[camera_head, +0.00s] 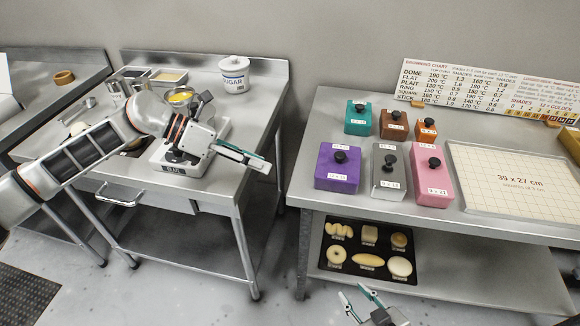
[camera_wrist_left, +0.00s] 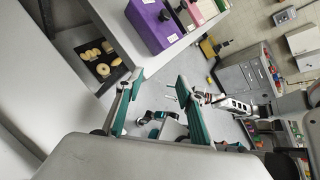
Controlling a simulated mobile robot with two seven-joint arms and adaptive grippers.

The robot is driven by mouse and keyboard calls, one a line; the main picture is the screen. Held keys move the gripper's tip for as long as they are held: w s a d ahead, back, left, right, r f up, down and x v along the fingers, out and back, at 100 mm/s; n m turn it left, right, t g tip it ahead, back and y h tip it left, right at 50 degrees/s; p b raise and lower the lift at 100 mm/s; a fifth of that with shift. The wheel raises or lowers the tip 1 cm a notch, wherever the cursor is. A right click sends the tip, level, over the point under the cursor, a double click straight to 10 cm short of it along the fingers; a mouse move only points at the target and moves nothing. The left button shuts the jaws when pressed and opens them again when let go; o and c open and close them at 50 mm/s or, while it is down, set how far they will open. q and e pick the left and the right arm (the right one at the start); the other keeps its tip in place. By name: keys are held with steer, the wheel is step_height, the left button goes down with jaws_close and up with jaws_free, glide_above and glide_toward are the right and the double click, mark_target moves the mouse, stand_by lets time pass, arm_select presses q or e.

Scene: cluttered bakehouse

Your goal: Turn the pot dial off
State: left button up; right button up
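A small pot with yellow contents (camera_head: 181,97) sits on a white appliance (camera_head: 160,157) with a dark front label, on the left steel table, in the head view. My left arm crosses in front and hides part of both. I cannot make out a dial. My left gripper (camera_head: 262,162) is above the table's right side, just right of the appliance, pointing right. In the left wrist view my left gripper (camera_wrist_left: 160,78) has its fingers apart with nothing between them. My right gripper (camera_head: 353,292) is low at the bottom edge, fingers apart and empty.
A sugar canister (camera_head: 234,74) stands at the left table's back right. The right table holds several coloured knobbed blocks, including a purple one (camera_head: 336,167), and a gridded board (camera_head: 515,218). A dark tray of baked shapes (camera_head: 369,233) lies on its lower shelf. A gap separates the tables.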

arm_select(q)
steer(key=s+d+r+n+h, duration=0.1)
steer(key=s+d+n+h, duration=0.1)
steer(key=d, duration=0.5)
steer(key=shift+s+h, duration=0.7)
steer(key=shift+s, duration=0.15)
